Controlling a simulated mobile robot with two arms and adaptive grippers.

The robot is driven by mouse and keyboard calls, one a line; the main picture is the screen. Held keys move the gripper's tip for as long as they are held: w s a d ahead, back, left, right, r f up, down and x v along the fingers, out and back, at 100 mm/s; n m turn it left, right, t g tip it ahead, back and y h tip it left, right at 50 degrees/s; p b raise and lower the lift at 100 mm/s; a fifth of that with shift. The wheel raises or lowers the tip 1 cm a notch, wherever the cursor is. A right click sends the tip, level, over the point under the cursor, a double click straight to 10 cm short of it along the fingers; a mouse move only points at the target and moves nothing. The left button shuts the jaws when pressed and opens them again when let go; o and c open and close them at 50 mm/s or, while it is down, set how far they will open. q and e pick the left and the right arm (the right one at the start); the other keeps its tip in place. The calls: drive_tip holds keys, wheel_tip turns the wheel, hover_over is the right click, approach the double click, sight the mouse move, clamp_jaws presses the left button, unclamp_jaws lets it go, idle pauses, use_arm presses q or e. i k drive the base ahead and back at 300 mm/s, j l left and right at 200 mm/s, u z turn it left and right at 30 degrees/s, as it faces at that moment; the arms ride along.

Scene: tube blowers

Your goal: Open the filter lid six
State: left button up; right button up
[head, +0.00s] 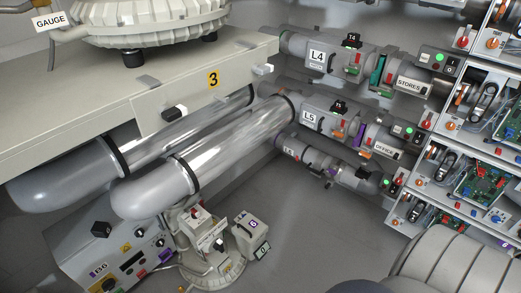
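A grey tube labelled L6 (290,152) runs along the wall below the L5 tube. Neither of my grippers is in view.
Two thick shiny pipes (228,147) slope across the left, below a beige bench (150,90) marked "3". Tubes L4 (317,56) and L5 (309,118) line the wall. Racks with circuit boards (485,180) stand at right. Grey floor (320,225) is clear in the middle.

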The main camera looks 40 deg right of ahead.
sight(250, 230)
drive_tip(key=z, duration=1)
